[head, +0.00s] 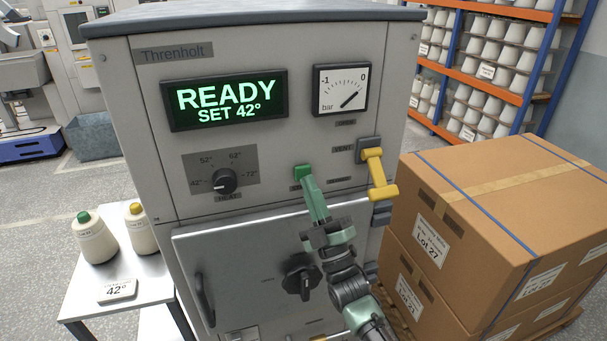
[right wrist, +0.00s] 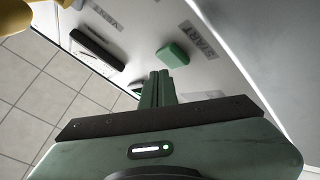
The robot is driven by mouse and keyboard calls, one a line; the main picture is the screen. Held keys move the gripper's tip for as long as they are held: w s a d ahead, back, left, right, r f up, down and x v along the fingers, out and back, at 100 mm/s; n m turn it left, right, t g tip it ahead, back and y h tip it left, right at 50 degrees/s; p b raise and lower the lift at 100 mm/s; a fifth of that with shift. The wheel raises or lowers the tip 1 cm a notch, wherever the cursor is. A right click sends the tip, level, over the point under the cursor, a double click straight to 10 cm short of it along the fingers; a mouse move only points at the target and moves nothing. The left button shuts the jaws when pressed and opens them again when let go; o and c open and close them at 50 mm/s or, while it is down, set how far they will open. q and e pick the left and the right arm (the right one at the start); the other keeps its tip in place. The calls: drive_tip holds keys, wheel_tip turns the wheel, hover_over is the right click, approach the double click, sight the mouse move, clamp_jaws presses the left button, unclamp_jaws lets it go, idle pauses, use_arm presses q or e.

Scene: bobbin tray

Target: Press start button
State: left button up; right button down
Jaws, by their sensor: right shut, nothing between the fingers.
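The start button is a green block (head: 303,170) on the front panel of the grey Threnholt machine (head: 140,110). It also shows in the right wrist view (right wrist: 172,55), beside a label reading START. My right gripper (head: 308,179) is shut and empty, with its green fingers pointing at the panel just below the button. In the right wrist view the fingertips (right wrist: 160,72) are very near the button's edge; I cannot tell whether they touch. The display (head: 225,100) reads READY, SET 42°. My left gripper is not in view.
A yellow vent lever (head: 376,170) sticks out right of the button. Below are a heat dial (head: 224,180), a black door knob (head: 300,275) and a door handle (head: 204,300). Cardboard boxes (head: 500,210) stand close on the right. A side table (head: 150,285) holds two cones.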

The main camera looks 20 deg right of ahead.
drive_tip(key=shift+w, duration=0.1)
idle(0.7)
drive_tip(key=shift+w+b, duration=0.35)
drive_tip(key=shift+b, duration=0.05)
drive_tip(key=shift+w+b, duration=0.45)
idle(0.6)
drive_tip(key=shift+s, duration=0.2)
drive_tip(key=shift+s+p, duration=0.45)
drive_tip(key=shift+s, duration=0.25)
drive_tip(key=s+p, duration=0.2)
drive_tip(key=s, duration=0.3)
drive_tip(key=shift+d, duration=0.1)
